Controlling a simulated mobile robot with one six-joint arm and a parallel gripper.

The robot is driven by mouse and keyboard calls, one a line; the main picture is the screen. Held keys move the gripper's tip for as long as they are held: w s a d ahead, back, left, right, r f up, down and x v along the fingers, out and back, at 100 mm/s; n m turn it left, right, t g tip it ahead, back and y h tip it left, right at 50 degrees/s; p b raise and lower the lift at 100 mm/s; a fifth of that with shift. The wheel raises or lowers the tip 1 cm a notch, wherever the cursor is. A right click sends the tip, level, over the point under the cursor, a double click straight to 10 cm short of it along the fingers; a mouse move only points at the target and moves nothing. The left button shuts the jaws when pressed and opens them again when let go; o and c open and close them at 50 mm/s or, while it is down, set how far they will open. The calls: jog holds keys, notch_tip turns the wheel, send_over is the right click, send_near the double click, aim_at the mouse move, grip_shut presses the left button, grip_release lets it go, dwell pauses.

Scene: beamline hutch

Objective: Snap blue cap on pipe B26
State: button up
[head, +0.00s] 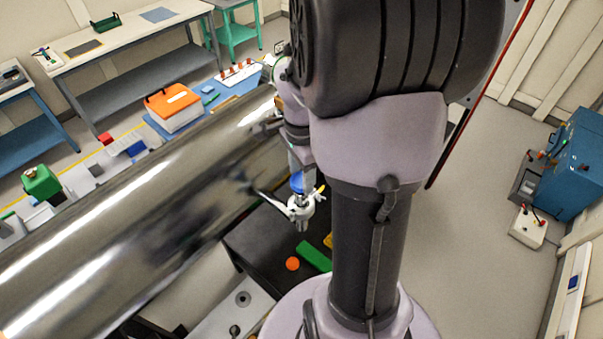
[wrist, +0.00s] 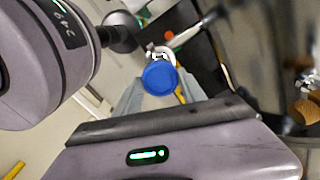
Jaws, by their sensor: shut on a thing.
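The round blue cap (head: 297,184) is at the tip of my gripper (head: 298,172), which points down. In the wrist view the blue cap (wrist: 160,77) sits between the two grey fingers of my gripper (wrist: 160,88), shut on it. Just below the cap in the head view is a pale metal pipe end with a clamp and a lever (head: 303,209); it partly shows behind the cap in the wrist view (wrist: 160,51). I cannot tell whether cap and pipe end touch. No B26 label is readable.
A large shiny metal tube (head: 130,215) runs diagonally close beside my arm. Below is a dark surface (head: 262,240) with an orange disc (head: 292,264) and a green block (head: 315,257). Benches stand at the back left.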

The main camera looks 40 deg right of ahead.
jog(key=shift+f+b, duration=0.55)
jog(key=shift+f, duration=0.05)
dwell(0.3)
jog(key=o, duration=1.4)
jog(key=shift+c, duration=0.2)
jog(key=shift+r, duration=0.15)
notch_tip(320, 180, up, 17)
jog(key=p, duration=0.1)
jog(key=s+a+f+n+t+b, duration=0.2)
jog(key=a+f+n+b, duration=0.3)
jog(key=a+f+b, duration=0.3)
jog(key=s+a+f+n+t+y+b, duration=0.1)
jog(key=a+f+n+b, duration=0.5)
jog(key=f+b, duration=1.1)
jog(key=s+a+f+n+t+y+b, duration=0.1)
jog(key=s+a+f+n+b, duration=0.3)
jog(key=a+f+b, duration=0.6)
notch_tip(320, 180, down, 5)
jog(key=n+t+b, duration=0.1)
jog(key=b, duration=0.2)
jog(key=shift+n+t, duration=0.4)
